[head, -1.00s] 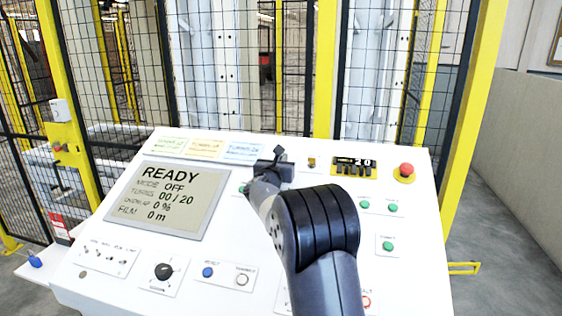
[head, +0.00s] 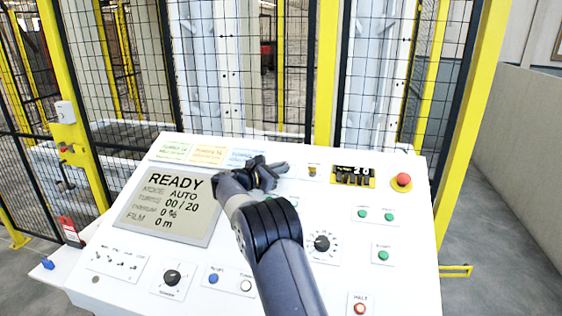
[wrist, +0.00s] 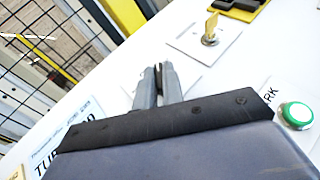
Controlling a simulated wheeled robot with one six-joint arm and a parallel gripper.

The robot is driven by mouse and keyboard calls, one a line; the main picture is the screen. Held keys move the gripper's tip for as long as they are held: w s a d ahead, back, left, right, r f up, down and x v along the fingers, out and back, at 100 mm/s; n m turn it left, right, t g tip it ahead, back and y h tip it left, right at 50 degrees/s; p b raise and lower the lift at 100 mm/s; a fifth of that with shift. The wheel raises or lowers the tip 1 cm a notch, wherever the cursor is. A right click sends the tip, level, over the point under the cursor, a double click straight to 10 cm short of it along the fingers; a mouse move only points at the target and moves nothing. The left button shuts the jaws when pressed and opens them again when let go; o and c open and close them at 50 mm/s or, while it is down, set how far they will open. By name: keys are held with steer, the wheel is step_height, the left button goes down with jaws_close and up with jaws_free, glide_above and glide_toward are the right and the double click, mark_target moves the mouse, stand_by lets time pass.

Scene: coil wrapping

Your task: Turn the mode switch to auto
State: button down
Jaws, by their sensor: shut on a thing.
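My gripper (head: 272,170) is at the upper middle of the white sloped control panel (head: 330,200), low over its face. In the wrist view its two fingers (wrist: 158,82) are close together, with a thin dark piece between their tips. They are shut on the mode switch, which they mostly hide; its pointer and labels cannot be read. The switch's pale plate (wrist: 187,78) shows just beside the fingertips. The display (head: 168,204) on the left of the panel reads READY, mode AUTO, turns 00/20.
A green button (wrist: 297,115) is near the gripper. A dial (head: 322,243) sits lower right. A mesh fence (head: 270,80) stands behind the panel.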

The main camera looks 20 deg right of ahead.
steer(key=shift+w+f+m+g+p, duration=0.1)
steer(key=shift+f+m+g+p, duration=0.15)
steer(key=shift+m+g+p, duration=0.55)
steer(key=shift+f+g, duration=0.1)
steer(key=shift+g, duration=0.4)
steer(key=c, duration=1.6)
jaws_free()
steer(key=shift+o, duration=0.4)
steer(key=shift+w, duration=0.1)
steer(key=shift+r, duration=0.2)
steer(key=b+v, duration=0.3)
steer(key=v, duration=0.8)
steer(key=shift+f, duration=0.2)
steer(key=shift+d, duration=0.15)
